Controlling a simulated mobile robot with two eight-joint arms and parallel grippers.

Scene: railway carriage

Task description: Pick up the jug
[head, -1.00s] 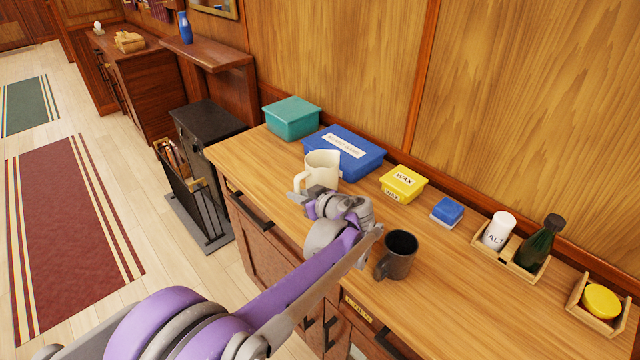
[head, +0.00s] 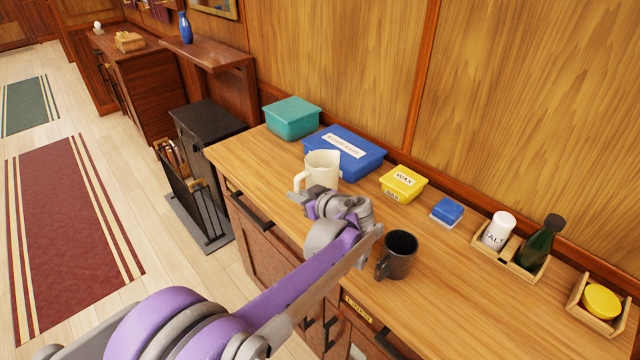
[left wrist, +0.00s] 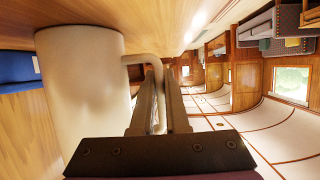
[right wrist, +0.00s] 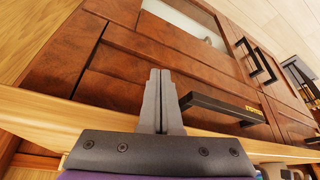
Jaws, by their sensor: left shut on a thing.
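The cream jug (head: 322,165) stands upright on the wooden counter (head: 460,300), in front of the blue box. In the left wrist view the jug (left wrist: 85,95) fills the left side, with its handle (left wrist: 155,75) between the fingers. My left gripper (head: 308,197) is at the jug's handle side, shut on the handle; in the left wrist view the fingers (left wrist: 155,100) close around it. The fingertips are partly hidden in the head view. My right gripper (right wrist: 160,100) shows only in its wrist view, fingers together and empty, facing the cabinet front.
A dark mug (head: 398,255) stands close to my left arm. A blue box (head: 345,152), teal box (head: 291,118), yellow wax box (head: 403,182) and small blue box (head: 447,211) line the back. A caddy (head: 510,255) holds a salt shaker and green bottle.

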